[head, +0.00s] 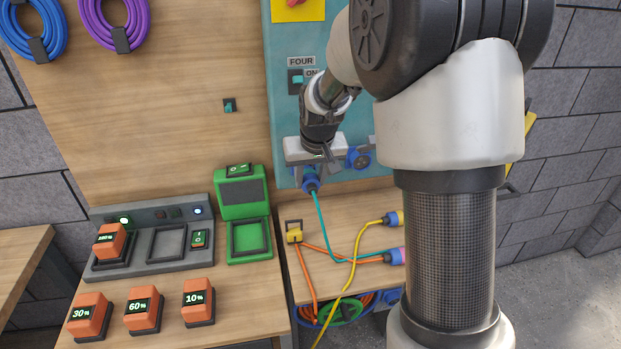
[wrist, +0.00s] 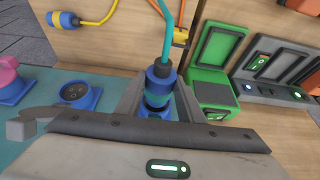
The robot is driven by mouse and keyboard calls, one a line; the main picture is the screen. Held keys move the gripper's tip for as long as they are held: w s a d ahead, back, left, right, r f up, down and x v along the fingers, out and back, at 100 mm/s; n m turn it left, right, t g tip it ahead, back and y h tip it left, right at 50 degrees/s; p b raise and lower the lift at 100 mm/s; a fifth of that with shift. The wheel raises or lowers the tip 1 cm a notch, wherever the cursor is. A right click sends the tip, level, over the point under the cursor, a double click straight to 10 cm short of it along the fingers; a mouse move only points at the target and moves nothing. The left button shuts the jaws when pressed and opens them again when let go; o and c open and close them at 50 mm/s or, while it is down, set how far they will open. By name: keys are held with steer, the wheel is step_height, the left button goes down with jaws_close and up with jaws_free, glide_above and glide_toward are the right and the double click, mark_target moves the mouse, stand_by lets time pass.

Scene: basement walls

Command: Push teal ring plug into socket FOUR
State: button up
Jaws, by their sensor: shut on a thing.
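My gripper (head: 314,164) is shut on a blue plug (head: 310,182) at the lower edge of the teal panel (head: 283,120). A teal cable hangs from the plug. In the wrist view the plug (wrist: 164,84) sits between the two fingers (wrist: 160,92), its cable end pointing away. A blue part shows just below the plug, but I cannot tell whether the plug is seated in a socket. The FOUR label (head: 300,61) and a switch (head: 297,81) are above my gripper. Socket FOUR itself is hidden by my gripper in the head view.
Another blue socket (head: 358,158) is right of my gripper. A green device (head: 241,200) and a grey console (head: 153,240) stand left. Orange blocks (head: 144,312) are in front.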

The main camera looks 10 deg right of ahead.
steer(key=shift+w, duration=0.6)
steer(key=o, duration=1.2)
steer(key=shift+c, duration=0.2)
steer(key=p+v, duration=0.1)
steer(key=v, duration=1.6)
steer(key=shift+r, duration=0.25)
steer(key=shift+s+r, duration=0.1)
steer(key=shift+s, duration=0.05)
